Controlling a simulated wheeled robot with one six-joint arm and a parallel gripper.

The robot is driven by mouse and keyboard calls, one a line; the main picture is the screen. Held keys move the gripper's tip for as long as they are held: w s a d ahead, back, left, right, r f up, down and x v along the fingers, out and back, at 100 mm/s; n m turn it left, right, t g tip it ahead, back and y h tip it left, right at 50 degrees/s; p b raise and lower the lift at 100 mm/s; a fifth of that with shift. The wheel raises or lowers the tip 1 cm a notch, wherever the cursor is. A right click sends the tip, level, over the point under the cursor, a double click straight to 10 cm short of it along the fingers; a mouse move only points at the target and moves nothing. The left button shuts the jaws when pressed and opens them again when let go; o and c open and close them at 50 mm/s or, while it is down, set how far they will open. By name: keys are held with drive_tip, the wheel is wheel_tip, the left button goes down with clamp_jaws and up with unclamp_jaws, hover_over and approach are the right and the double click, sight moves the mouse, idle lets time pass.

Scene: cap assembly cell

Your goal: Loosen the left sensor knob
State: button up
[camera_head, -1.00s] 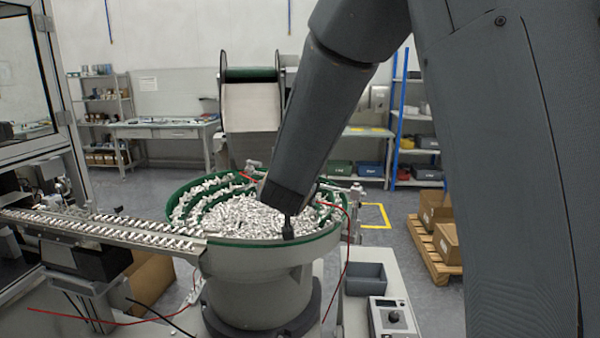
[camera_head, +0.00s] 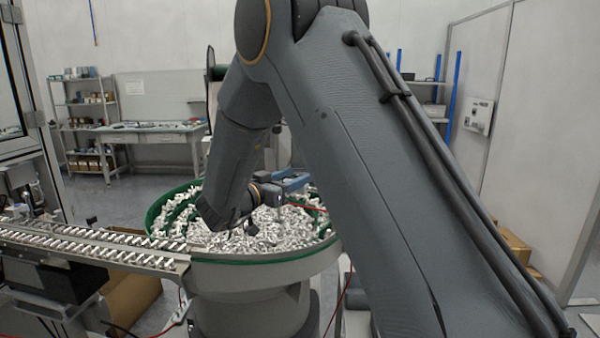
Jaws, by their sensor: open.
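My gripper (camera_head: 296,182) is small in view, over the back part of the green-rimmed feeder bowl (camera_head: 262,257). Its bluish jaws are open and point to the right and back. I see nothing held between them, though the view is partly blocked. The left sensor and its knob cannot be made out; my forearm and wrist cover that part of the bowl. A stretch of red cable (camera_head: 305,207) shows just below and to the right of the gripper. I cannot tell whether the gripper touches anything.
Many small white and metallic caps (camera_head: 225,240) fill the bowl. A metal feed track (camera_head: 90,246) full of parts runs from the bowl to the left, beside a machine enclosure (camera_head: 20,110). My arm hides most of the right side. A workbench (camera_head: 150,130) stands far behind.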

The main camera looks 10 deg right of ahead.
drive_tip(key=shift+p+x, duration=0.35)
drive_tip(key=shift+x, duration=1.05)
drive_tip(key=c, duration=1)
drive_tip(key=shift+c, duration=0.2)
